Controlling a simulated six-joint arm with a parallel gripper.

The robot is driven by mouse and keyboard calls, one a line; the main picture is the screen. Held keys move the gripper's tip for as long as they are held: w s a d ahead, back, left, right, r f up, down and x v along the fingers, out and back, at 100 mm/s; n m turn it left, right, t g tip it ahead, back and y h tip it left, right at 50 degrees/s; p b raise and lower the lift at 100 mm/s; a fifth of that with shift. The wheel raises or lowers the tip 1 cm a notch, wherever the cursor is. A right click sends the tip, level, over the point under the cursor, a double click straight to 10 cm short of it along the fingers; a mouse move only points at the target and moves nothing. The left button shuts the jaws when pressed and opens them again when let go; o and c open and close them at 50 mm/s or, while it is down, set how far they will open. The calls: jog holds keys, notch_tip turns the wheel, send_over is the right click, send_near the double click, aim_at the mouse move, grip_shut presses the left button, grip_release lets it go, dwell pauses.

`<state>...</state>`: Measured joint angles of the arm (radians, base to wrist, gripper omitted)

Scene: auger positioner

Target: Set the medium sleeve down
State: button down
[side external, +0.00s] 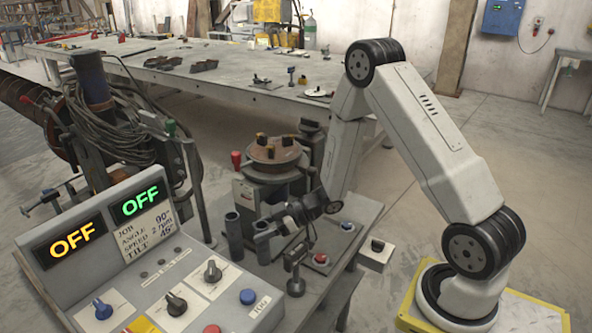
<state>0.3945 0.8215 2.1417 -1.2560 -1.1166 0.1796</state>
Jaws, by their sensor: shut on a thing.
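Two dark grey upright tube-like pieces stand close together at the left of the small bench, a left one (233,238) and a right one (262,246). My gripper (268,229) is low over the bench, reaching in from the right, with its jaws at the right piece. It is shut on that piece, which looks like the medium sleeve; its size against the other is hard to judge. The sleeve looks upright. Its lower end is close to the bench top, and I cannot tell whether it touches. The jaw tips are small and dark here.
A positioner with a round brown chuck table (273,154) stands just behind. A dark clamp-like stand (296,268) is in front, and a button box (320,259) lies to the right. The control panel (150,270) fills the lower left. A long workbench (240,80) is behind.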

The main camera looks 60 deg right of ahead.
aim_at(263, 242)
jog(key=shift+f, duration=2)
jog(key=shift+f, duration=0.2)
jog(key=shift+c, duration=0.9)
grip_release()
jog(key=shift+r, duration=0.15)
